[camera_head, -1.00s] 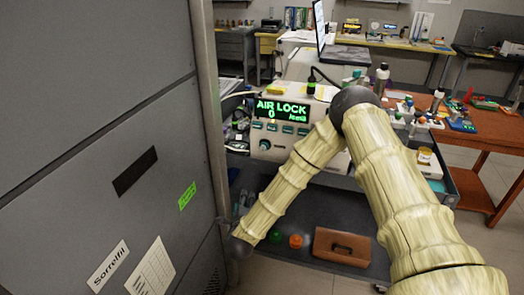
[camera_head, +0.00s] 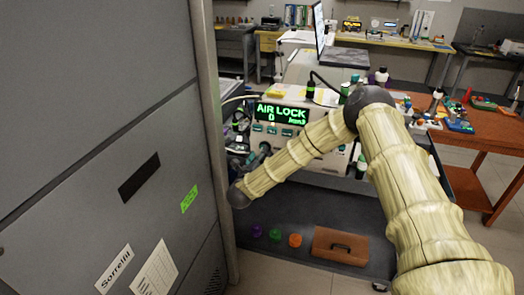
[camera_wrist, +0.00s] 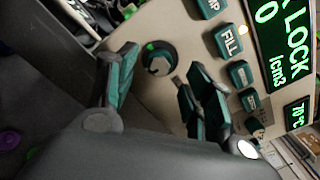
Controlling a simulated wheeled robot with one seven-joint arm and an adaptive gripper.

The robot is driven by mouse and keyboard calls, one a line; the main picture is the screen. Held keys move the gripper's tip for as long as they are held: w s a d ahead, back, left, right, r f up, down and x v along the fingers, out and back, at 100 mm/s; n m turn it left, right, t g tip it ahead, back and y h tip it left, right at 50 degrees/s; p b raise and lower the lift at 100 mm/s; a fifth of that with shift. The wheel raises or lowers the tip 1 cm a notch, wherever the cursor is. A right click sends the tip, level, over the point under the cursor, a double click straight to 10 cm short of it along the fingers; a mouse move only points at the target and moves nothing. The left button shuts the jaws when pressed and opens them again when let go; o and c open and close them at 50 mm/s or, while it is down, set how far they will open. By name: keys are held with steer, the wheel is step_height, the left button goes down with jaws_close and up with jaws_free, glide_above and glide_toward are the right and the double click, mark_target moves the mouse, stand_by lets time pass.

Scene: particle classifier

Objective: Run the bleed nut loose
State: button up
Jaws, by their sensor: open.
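My gripper (camera_wrist: 160,72) is open, with one teal finger on each side of the knob in the picture. Nothing is held, and contact is not visible. In the head view the knob (camera_head: 265,148) shows just above my forearm, below the lit AIR LOCK display (camera_head: 282,112).
A tall grey cabinet (camera_head: 90,150) fills the left, close to my wrist. The display shows 0, with teal buttons (camera_wrist: 230,40) beside it. Purple, green and orange (camera_head: 295,240) pieces and a brown case (camera_head: 340,246) lie on the dark lower shelf (camera_head: 300,208). A cluttered brown table (camera_head: 490,150) stands right.

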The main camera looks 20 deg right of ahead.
steer(key=shift+p+x, duration=0.3)
steer(key=shift+x, duration=1.15)
steer(key=c, duration=1)
